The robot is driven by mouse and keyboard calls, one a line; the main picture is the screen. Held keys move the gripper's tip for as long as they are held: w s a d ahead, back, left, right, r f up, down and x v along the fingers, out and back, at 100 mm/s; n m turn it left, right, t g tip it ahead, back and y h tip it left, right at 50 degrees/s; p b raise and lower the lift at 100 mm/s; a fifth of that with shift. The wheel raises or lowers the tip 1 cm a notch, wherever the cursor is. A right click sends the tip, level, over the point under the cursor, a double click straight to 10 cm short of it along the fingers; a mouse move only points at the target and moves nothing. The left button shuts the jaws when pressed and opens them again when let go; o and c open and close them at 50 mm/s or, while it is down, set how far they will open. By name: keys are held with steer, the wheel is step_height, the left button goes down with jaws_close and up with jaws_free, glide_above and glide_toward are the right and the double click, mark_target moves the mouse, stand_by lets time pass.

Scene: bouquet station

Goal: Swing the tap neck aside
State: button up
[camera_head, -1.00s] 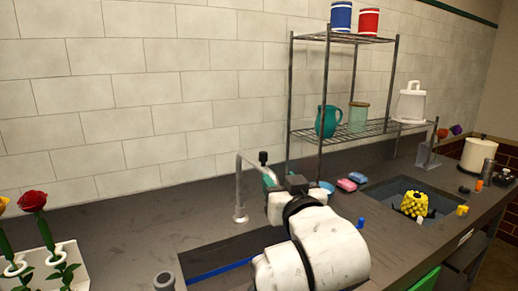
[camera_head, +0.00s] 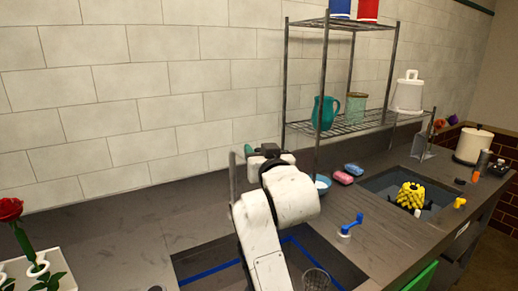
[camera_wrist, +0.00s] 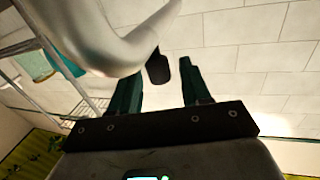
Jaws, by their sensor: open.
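The tap is a grey metal pipe; its upright (camera_head: 233,178) stands just left of my gripper in the head view. The bent part of its neck is largely hidden behind my gripper and wrist there. In the wrist view the silver tap neck (camera_wrist: 105,42) curves large across the upper left, close to the left finger. A dark piece at the tap's end (camera_wrist: 158,67) shows between the two green fingertips. My gripper (camera_wrist: 160,75) is open, with the fingers apart; it also shows in the head view (camera_head: 256,151). Whether a finger touches the neck I cannot tell.
A wire shelf (camera_head: 318,128) with a teal jug (camera_head: 325,113) stands right of my gripper. A blue bowl (camera_head: 322,184) and pink and blue sponges (camera_head: 348,173) lie below it. A blue-handled valve (camera_head: 350,225) rises from the counter. Open counter (camera_head: 110,235) lies to the left.

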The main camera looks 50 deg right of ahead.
steer(key=shift+w+d, duration=0.3)
steer(key=shift+w, duration=0.15)
jaws_close()
stand_by(0.4)
